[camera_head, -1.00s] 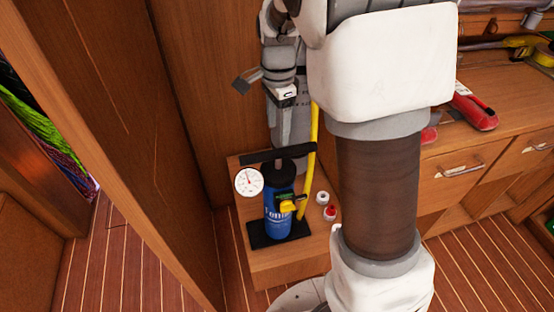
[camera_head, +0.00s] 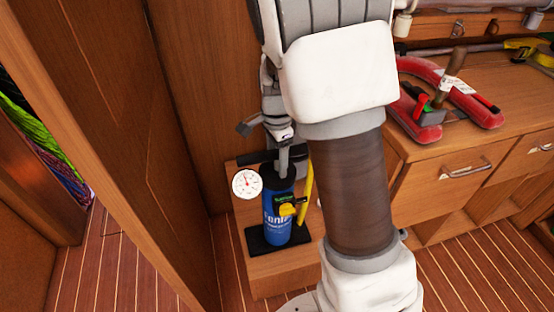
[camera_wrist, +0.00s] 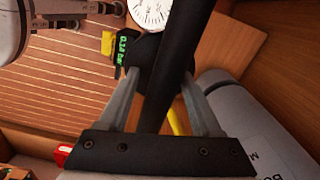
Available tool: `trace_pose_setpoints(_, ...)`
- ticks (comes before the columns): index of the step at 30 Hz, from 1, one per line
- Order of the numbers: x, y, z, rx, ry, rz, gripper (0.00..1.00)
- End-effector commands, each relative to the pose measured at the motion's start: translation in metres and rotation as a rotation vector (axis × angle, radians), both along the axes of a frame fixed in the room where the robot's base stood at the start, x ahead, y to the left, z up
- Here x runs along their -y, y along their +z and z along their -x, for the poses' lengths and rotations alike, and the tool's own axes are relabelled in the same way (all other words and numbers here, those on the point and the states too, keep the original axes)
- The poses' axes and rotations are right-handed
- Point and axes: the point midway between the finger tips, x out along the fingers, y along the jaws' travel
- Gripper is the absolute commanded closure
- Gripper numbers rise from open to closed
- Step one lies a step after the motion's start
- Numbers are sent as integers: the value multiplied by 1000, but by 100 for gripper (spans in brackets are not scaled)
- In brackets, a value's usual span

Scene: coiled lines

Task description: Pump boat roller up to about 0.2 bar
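The blue pump (camera_head: 278,219) stands upright on its black base, with a black T-handle (camera_head: 256,157) on top. Its round white gauge (camera_head: 246,184) shows a red needle pointing roughly upward; the value is too small to read. A yellow hose (camera_head: 307,185) rises beside the pump. My gripper (camera_wrist: 160,73) is at the handle; in the wrist view the handle bar (camera_wrist: 180,55) passes between its fingers, which look apart with a gap on the left. A grey cylinder (camera_wrist: 240,110) with partly hidden lettering, perhaps the boat roller, lies beside it, mostly hidden in the head view.
The pump stands on a low wooden step (camera_head: 262,280) against a wooden wall. A red U-shaped object (camera_head: 470,100) lies on the counter (camera_head: 460,142) at right. Bare plank floor (camera_head: 120,265) is free at left. My arm covers the middle.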

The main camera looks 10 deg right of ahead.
Motion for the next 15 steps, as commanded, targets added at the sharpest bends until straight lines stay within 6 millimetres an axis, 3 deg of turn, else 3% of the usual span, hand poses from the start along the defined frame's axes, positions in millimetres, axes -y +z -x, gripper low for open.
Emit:
trace_pose_setpoints(1, 0, 0, 0, 0, 0, 0, 44)
trace_pose_setpoints(10, 0, 0, 0, 0, 0, 0, 98)
trace_pose_setpoints(15, 0, 0, 0, 0, 0, 0, 100)
